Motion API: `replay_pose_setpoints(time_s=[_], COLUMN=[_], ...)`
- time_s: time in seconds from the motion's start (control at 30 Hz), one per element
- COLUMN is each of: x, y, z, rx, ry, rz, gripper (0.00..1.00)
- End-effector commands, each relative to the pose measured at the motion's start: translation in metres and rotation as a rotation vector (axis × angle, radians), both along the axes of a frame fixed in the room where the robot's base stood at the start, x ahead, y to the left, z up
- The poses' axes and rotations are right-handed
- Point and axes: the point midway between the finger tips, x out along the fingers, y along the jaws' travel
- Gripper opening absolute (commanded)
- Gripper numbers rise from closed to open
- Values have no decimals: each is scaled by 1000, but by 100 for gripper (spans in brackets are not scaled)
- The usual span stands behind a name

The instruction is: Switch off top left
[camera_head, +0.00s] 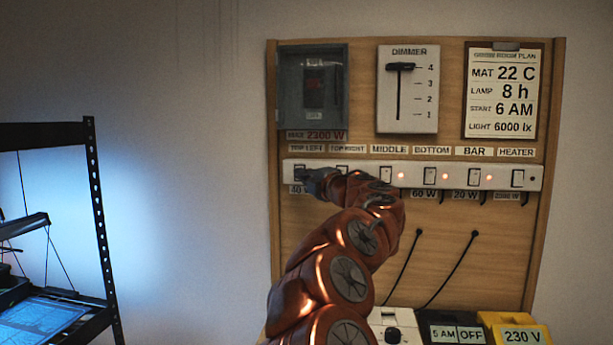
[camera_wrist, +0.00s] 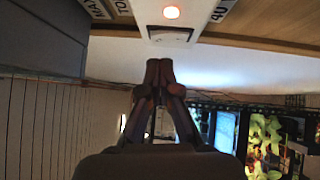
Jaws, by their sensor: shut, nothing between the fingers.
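The top left switch (camera_head: 299,173) is the leftmost rocker on the white switch strip (camera_head: 289,166), under its "TOP LEFT" label (camera_head: 307,149). My gripper (camera_head: 308,178) is in front of the strip's left end and hides the area just right of that switch and part of the top right switch. In the wrist view my gripper (camera_wrist: 160,66) is shut and empty, with its fingertips just below a white rocker (camera_wrist: 170,37). Whether the fingertips touch the rocker is unclear.
The middle, bottom and bar switches have lit lamps; the heater lamp (camera_head: 532,179) is dark. A dimmer (camera_head: 408,100), breaker box (camera_head: 311,95) and plan sheet (camera_head: 501,95) are above the strip. Cables and boxes are below. A rack (camera_head: 100,220) stands at left.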

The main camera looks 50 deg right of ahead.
Motion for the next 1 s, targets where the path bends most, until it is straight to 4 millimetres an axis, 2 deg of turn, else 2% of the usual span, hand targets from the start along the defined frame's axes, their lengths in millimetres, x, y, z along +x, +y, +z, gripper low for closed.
replay_pose_setpoints(time_s=[0.33,0.73,0.97,1.0], x=[11,11,13,13], y=[-17,-17,-20,-20], z=[2,2,9,4], rx=[0,0,27,24], ry=[1,1,19,17], rz=[-1,-1,0,-1], gripper=[0,0,0,0])
